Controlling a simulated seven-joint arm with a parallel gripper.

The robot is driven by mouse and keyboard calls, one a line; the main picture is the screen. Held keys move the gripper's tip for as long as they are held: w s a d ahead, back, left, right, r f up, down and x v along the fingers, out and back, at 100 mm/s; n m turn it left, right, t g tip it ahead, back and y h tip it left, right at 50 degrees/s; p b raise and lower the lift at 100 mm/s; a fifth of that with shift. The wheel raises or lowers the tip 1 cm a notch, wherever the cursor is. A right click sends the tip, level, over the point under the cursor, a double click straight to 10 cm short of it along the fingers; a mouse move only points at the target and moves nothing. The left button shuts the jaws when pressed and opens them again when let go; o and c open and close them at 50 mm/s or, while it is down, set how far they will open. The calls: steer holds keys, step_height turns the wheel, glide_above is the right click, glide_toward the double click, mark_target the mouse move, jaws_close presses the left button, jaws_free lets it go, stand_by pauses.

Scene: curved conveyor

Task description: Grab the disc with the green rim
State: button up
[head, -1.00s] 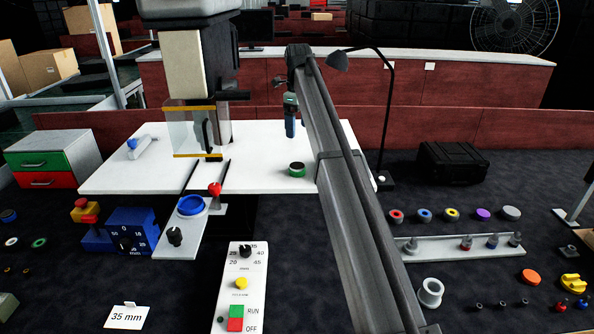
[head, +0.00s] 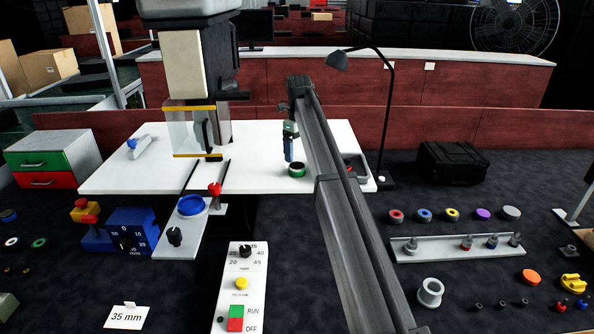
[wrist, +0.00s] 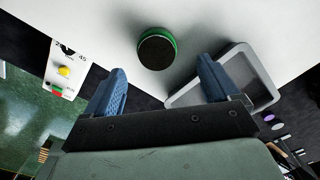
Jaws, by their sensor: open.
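The disc with the green rim (head: 297,170) has a black top and lies flat on the white table (head: 265,180). In the wrist view the disc (wrist: 157,50) shows whole, just beyond the fingertips and roughly between their lines. My gripper (head: 288,159) hangs above the table, just above and slightly left of the disc in the head view. In the wrist view my gripper (wrist: 160,70) has its two blue fingers spread wide, with nothing between them. The fingers and the disc look apart.
A grey tray (wrist: 179,100) lies beside the right finger; in the head view my arm partly hides it. A clear-guarded machine (head: 183,130) stands left on the table. A black lamp (head: 386,120) stands right. The table left of the disc is clear.

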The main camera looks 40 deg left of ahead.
mark_target(298, 166)
steer(key=shift+s+d+f, duration=0.1)
steer(key=shift+f, duration=1.25)
steer(key=shift+s+d+f, duration=0.1)
steer(key=shift+f, duration=1.2)
steer(key=shift+c, duration=0.5)
steer(key=c, duration=1.1)
